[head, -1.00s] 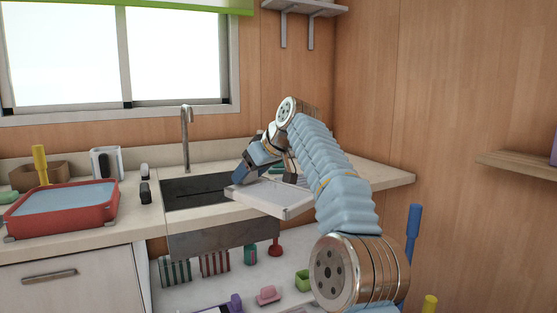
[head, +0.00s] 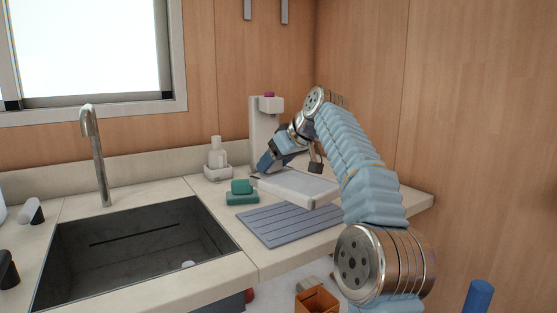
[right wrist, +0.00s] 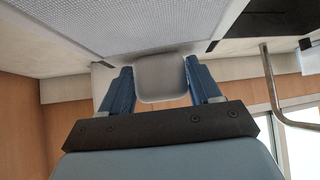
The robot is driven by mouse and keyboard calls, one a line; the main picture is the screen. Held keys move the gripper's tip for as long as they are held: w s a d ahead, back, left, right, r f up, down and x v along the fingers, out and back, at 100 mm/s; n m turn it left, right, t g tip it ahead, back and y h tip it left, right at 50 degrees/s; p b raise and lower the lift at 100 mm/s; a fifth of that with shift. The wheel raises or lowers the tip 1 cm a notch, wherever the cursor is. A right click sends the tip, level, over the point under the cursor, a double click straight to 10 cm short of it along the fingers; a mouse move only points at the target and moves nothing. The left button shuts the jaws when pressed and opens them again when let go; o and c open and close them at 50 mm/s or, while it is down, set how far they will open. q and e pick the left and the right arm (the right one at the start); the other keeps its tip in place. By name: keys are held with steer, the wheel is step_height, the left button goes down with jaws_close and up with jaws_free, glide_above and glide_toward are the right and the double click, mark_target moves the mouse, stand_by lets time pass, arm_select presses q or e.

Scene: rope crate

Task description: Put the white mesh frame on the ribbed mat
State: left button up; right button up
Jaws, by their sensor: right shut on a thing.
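The white mesh frame (head: 298,187) is in my right gripper (head: 264,169), held roughly level above the counter. In the right wrist view the gripper (right wrist: 158,74) is shut on the frame's pale grip tab (right wrist: 162,88), and the mesh (right wrist: 150,25) stretches away beyond it. The grey-blue ribbed mat (head: 280,226) lies flat on the counter right of the sink. In the head view the frame overlaps the mat's back right part. The gap between them is hard to judge. My left gripper is in neither view.
A green sponge on a holder (head: 242,196) sits at the mat's back left corner. Behind stand a white bottle in a tray (head: 217,168) and a tall white stand (head: 262,122). The sink (head: 130,255) and tap (head: 96,150) lie left. An orange box (head: 317,300) is below the counter edge.

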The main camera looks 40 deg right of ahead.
mark_target(276, 183)
steer(key=shift+d, duration=0.15)
steer(key=shift+r, duration=0.1)
step_height(276, 183, down, 6)
steer(key=b, duration=0.5)
steer(key=shift+f+b, duration=0.45)
steer(key=shift+f, duration=0.05)
stand_by(0.6)
steer(key=o, duration=1.5)
steer(key=shift+c, duration=0.2)
